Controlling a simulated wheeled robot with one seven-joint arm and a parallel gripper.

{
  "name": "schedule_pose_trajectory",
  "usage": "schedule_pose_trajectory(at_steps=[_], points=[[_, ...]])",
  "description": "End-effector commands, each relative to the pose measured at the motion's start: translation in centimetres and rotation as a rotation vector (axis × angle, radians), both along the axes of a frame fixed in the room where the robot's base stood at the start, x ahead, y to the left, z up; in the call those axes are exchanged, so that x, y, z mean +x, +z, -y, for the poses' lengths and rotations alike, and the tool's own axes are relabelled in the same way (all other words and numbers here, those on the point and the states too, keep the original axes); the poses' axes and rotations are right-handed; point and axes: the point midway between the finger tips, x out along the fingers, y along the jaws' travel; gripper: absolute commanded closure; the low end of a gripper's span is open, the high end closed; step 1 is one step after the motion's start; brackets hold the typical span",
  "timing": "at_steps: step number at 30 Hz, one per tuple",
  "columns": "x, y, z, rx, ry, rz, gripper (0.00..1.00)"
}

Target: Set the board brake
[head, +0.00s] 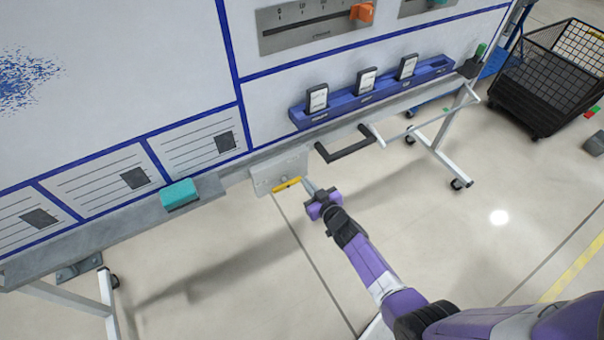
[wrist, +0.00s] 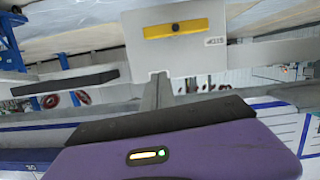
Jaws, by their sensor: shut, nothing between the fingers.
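The brake is a yellow lever (head: 287,184) on a pale grey plate (head: 268,171) under the board's lower edge. In the head view the lever lies nearly level, with its right end slightly higher. In the wrist view the yellow lever (wrist: 176,29) spans the plate (wrist: 185,62), with a dark pivot at its middle. My gripper (head: 307,183) is just right of the lever's right end, its fingers shut and empty. In the wrist view the shut fingers (wrist: 160,80) overlap the plate's edge, apart from the lever in the picture. I cannot tell whether they touch the plate.
A black handle (head: 345,152) sticks out right of the plate. A blue rack (head: 370,98) with several cards is above it. A teal block (head: 179,194) rests on the ledge at left. A black wire cart (head: 545,75) stands at upper right. The floor in front is clear.

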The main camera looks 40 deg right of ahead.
Motion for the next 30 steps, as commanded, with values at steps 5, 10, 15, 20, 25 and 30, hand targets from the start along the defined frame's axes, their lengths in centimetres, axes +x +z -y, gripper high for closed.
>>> schedule_pose_trajectory(at_steps=[5, 10, 15, 20, 25, 30], points=[[-2.5, 0.7, -0.8, 0.000, 0.001, -0.001, 1.00], [-3.4, 0.9, -1.0, -0.002, 0.001, -0.001, 1.00], [-3.6, 0.9, -1.1, -0.001, 0.001, 0.000, 1.00], [-3.5, 0.9, -1.0, -0.001, 0.001, 0.000, 1.00], [-3.5, 0.9, -1.0, -0.001, 0.001, 0.000, 1.00], [-3.5, 0.9, -1.0, -0.009, 0.003, -0.003, 1.00]])
